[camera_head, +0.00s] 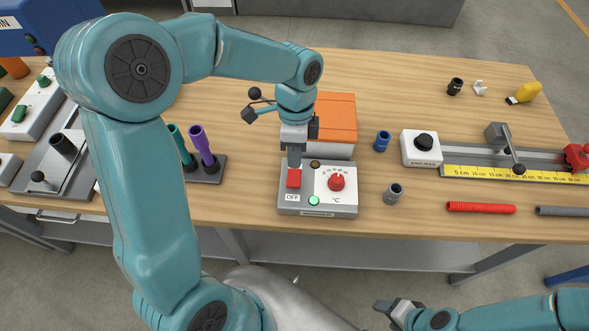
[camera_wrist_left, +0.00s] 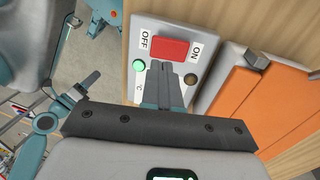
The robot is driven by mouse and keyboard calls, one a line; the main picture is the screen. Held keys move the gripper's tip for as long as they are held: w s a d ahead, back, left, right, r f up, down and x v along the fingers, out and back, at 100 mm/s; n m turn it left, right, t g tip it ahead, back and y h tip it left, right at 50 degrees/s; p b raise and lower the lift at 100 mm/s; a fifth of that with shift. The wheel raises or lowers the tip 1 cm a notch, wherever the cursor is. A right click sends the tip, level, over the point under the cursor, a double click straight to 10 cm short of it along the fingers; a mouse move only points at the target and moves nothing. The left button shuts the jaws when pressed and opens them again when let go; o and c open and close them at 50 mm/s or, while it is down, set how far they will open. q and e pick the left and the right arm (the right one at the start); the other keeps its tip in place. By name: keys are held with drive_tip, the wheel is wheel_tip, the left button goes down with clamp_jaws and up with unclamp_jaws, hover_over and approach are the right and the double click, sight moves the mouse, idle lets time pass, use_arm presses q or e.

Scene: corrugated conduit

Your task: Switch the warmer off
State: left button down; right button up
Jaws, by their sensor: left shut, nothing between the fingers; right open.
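The warmer's grey and white control panel (camera_head: 346,201) stands near the table's front edge, with a red rocker switch (camera_head: 294,179) on its left. "OFF" is printed at the switch's near end and "ON" at its other end in the left wrist view. A green lamp (camera_head: 314,200) looks lit; a brownish lamp (camera_head: 315,163) looks dark. A red dial (camera_head: 336,183) is marked °C. My left gripper (camera_head: 294,163) is shut and empty, pointing down at the switch's far side; I cannot tell if it touches. The switch also shows just beyond the fingertips in the wrist view (camera_wrist_left: 170,49). My right gripper (camera_head: 388,307) is open, below the table edge.
An orange-topped white box (camera_head: 333,118) adjoins the panel behind. A holder with teal and purple tools (camera_head: 207,168) stands left. Blue (camera_head: 382,141) and grey (camera_head: 393,193) fittings, a black-knobbed box (camera_head: 422,149), a ruler rail (camera_head: 480,172) and a red conduit (camera_head: 481,208) lie right.

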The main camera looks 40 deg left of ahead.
sight(294, 181)
use_arm(q)
drive_tip(key=x, duration=0.4)
drive_tip(key=shift+f, duration=0.15)
drive_tip(key=shift+s+f, duration=0.1)
drive_tip(key=shift+f, duration=0.15)
drive_tip(key=shift+d+f, duration=0.1)
drive_tip(key=shift+f, duration=0.15)
